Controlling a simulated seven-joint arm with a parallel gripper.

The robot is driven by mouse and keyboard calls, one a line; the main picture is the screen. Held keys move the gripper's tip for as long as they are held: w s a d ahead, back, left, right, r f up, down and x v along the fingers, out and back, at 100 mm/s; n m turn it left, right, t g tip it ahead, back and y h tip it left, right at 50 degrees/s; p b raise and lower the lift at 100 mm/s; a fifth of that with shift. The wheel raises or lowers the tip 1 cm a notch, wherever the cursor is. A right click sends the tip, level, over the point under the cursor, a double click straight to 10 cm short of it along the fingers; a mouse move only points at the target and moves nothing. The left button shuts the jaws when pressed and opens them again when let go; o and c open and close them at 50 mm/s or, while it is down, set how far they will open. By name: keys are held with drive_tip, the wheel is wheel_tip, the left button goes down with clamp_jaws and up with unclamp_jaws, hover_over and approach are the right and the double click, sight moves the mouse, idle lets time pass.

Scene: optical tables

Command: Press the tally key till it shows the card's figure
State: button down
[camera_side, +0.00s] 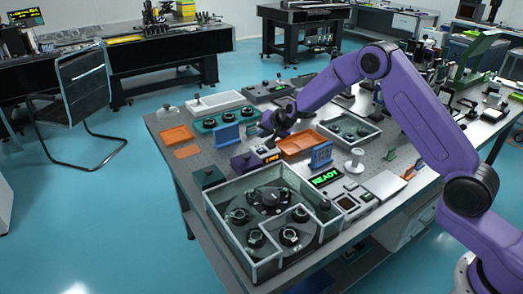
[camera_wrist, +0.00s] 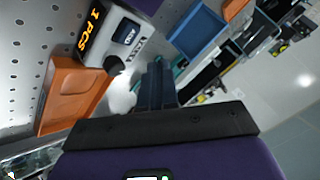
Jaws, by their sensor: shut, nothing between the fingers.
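The tally counter (camera_wrist: 112,42) is in the upper left of the wrist view. Its orange display (camera_wrist: 90,32) reads "1 PCS", and a dark patch marked "ADD" (camera_wrist: 127,32) sits beside it. In the side view its small orange display (camera_side: 272,158) shows below my gripper (camera_side: 270,129). My gripper's dark fingers (camera_wrist: 158,72) are together and empty, just right of the counter in the wrist view. They appear apart from the counter, though their height above it is unclear. A blue upright plate (camera_side: 321,155) with light markings may be the card; its figure is too small to read.
An orange tray (camera_wrist: 72,88) lies beside the counter, and a blue tray (camera_wrist: 194,34) is beyond my fingers. In the side view, a green "READY" display (camera_side: 326,177) and a walled clear box (camera_side: 229,258) stand at the front. The bench is crowded.

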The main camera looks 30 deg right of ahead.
drive_tip(key=shift+r, duration=1)
drive_tip(key=shift+s+a, duration=0.1)
drive_tip(key=shift+a, duration=0.05)
drive_tip(key=s+a+r+n+g+y, duration=0.1)
drive_tip(key=s+a+r+n+g, duration=0.2)
drive_tip(key=s, duration=0.5)
drive_tip(key=s+a+r+n+g+y, duration=0.15)
drive_tip(key=s+a+n, duration=0.3)
drive_tip(key=s, duration=0.45)
drive_tip(key=s+a+r+n+g, duration=0.1)
drive_tip(key=s+a+r+n, duration=0.25)
drive_tip(key=s, duration=0.45)
drive_tip(key=s+d+n+g+h, duration=0.1)
drive_tip(key=s+d+n, duration=0.3)
drive_tip(key=s, duration=1)
drive_tip(key=s+d+n+g+h, duration=0.2)
drive_tip(key=s+d+n, duration=0.3)
drive_tip(key=s, duration=1)
drive_tip(key=d, duration=0.3)
drive_tip(key=shift+d+r, duration=0.15)
drive_tip(key=shift+w+g, duration=0.1)
drive_tip(key=shift+g, duration=0.15)
